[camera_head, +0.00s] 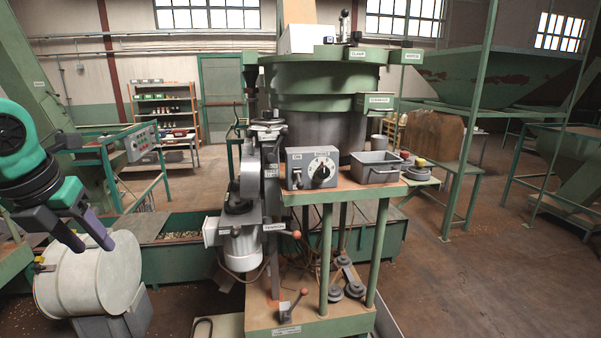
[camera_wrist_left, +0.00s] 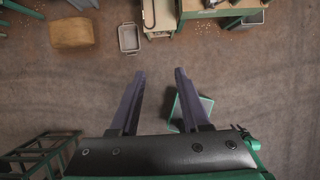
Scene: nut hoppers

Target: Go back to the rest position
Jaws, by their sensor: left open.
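My left gripper (camera_head: 96,244) is at the left of the head view, at the end of a teal and black arm, with its two dark purple fingers pointing down. In the left wrist view the left gripper (camera_wrist_left: 159,72) has its fingers apart, with only floor seen between the tips. It holds nothing. It is well to the left of the machine and its worktable (camera_head: 345,194). My right gripper is not in view.
On the worktable stand a grey control box (camera_head: 313,168) with a dial and a grey bin (camera_head: 376,167). A green round hopper machine (camera_head: 320,75) rises behind. A green stand with a panel (camera_head: 140,140) is at the left. Floor at right (camera_head: 470,280) is clear.

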